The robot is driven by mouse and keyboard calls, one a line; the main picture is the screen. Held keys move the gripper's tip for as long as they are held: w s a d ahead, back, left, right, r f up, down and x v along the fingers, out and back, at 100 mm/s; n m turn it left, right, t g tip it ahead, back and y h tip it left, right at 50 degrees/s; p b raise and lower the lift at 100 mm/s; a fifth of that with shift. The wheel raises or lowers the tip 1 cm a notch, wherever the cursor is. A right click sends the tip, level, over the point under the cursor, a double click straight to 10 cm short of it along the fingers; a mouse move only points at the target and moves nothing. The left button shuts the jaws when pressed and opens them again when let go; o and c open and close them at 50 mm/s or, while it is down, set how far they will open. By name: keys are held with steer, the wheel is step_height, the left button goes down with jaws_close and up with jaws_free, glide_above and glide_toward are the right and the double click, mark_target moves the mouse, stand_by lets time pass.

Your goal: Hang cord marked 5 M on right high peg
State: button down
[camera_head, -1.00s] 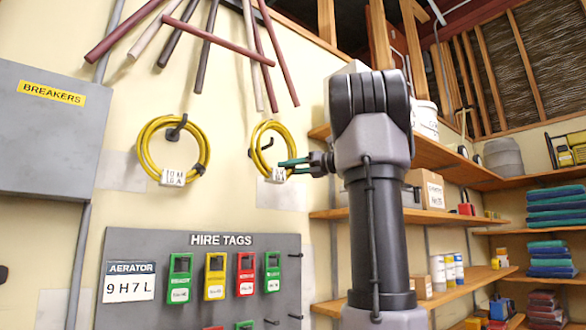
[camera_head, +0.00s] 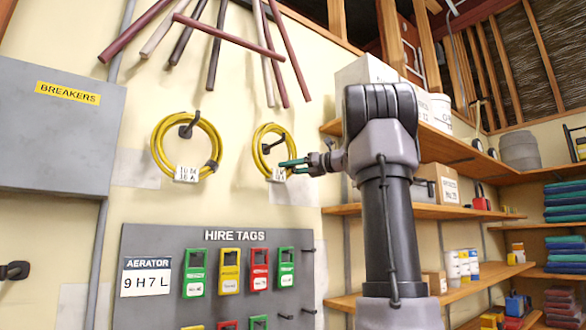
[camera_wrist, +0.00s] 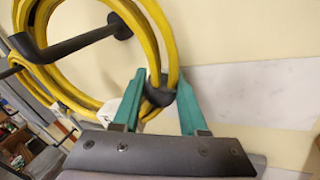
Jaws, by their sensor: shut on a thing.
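A coiled yellow cord (camera_head: 258,150) is around the right black peg (camera_head: 272,146) on the wall. In the wrist view, the cord (camera_wrist: 150,22) loops around the peg (camera_wrist: 75,42). My gripper (camera_head: 292,163) is at the coil's lower right. In the wrist view, the teal fingers of my gripper (camera_wrist: 161,98) are shut on the cord at its black band (camera_wrist: 158,92). The white tag (camera_head: 279,174) beside the fingers is too small to read. A second yellow cord (camera_head: 157,150) hangs on the left peg (camera_head: 187,129); its tag (camera_head: 187,174) appears to read 10 M.
A grey HIRE TAGS board (camera_head: 150,235) with coloured tags and small hooks is below the cords. A grey breaker box (camera_head: 50,140) is at left. Wooden shelves (camera_head: 450,212) with boxes and tins stand close on the right. Poles (camera_head: 225,37) hang above.

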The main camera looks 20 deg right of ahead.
steer(key=shift+w+a, duration=0.15)
steer(key=shift+w, duration=0.4)
steer(key=shift+w+f, duration=0.1)
steer(key=shift+f, duration=1.2)
steer(key=shift+c, duration=1.8)
jaws_free()
steer(key=shift+f, duration=0.15)
steer(key=v, duration=1.1)
steer(key=shift+a, duration=0.15)
